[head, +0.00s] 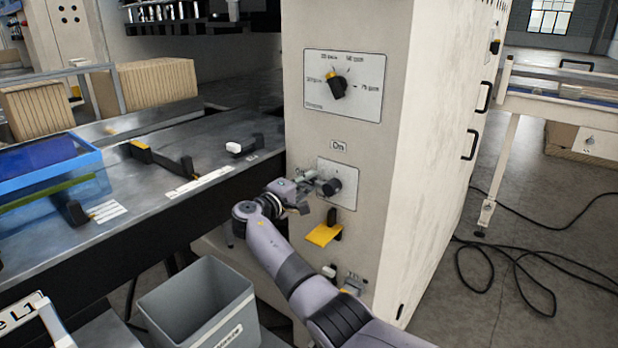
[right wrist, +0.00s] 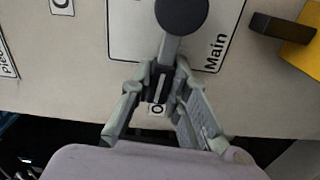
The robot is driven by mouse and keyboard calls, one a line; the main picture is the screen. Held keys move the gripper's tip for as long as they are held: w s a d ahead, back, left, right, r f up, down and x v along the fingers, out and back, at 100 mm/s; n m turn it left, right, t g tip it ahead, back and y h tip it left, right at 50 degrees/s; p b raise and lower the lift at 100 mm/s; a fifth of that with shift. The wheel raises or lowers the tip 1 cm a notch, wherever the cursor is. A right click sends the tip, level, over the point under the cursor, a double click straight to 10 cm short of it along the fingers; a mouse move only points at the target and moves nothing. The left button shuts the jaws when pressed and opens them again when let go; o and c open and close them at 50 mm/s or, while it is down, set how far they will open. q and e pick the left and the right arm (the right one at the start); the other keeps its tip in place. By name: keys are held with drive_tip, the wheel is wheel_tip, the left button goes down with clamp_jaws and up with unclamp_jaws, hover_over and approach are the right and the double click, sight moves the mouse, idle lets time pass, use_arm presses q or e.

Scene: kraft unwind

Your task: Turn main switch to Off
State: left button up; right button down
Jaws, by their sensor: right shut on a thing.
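The main switch (head: 335,185) is a dark round knob with a lever, on a pale plate (head: 350,194) on the front of the beige cabinet. In the right wrist view the knob (right wrist: 182,14) is at the top, beside the word "Main". Its grey lever (right wrist: 168,48) points toward my gripper. My right gripper (head: 314,187) comes from the left of the knob and is shut on the lever; its fingers (right wrist: 161,80) sit on both sides of the lever end. A label beginning with "O" shows between the fingers, the rest hidden. My left gripper is not in view.
A rotary speed dial (head: 338,86) is above the switch, with an "On" label (head: 338,146) between them. A yellow tag (head: 324,235) sticks out just below. A grey bin (head: 203,309) stands at lower left. A metal table (head: 150,185) with a blue tray (head: 88,158) lies left.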

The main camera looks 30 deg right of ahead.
drive_tip(key=shift+w+f+n, duration=0.1)
drive_tip(key=shift+f+n, duration=0.1)
drive_tip(key=shift+n, duration=0.4)
drive_tip(key=shift+f, duration=0.1)
drive_tip(key=c, duration=1.5)
unclamp_jaws()
drive_tip(key=shift+a+f, duration=0.1)
drive_tip(key=shift+a, duration=0.05)
drive_tip(key=v, duration=1.2)
